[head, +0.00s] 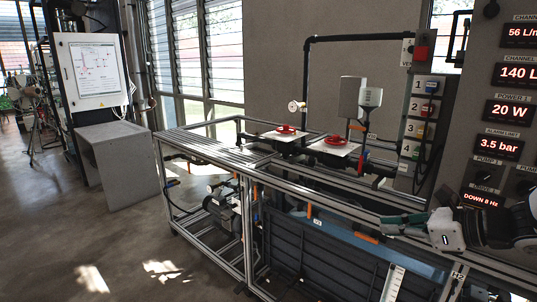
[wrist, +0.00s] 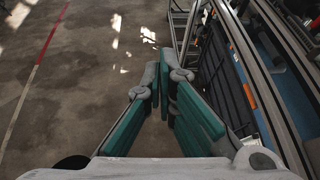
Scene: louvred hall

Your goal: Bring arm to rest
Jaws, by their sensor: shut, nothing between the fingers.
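My gripper (wrist: 163,88) points down over the floor in the wrist view, just left of the metal frame of a bench. Its two fingers have green pads, and their tips meet with nothing between them. In the head view my gripper (head: 393,224) shows at the lower right, in front of the bench's front rail, pointing left. My arm comes in from the right edge there. Whether it touches the rail cannot be told.
The metal-framed bench (head: 207,147) carries red handwheels (head: 286,130) on white plates and a dark tank below. A panel with red displays (head: 497,110) stands at the right. A grey block (head: 117,165) stands at the left. Open concrete floor (head: 60,225) lies left of the bench.

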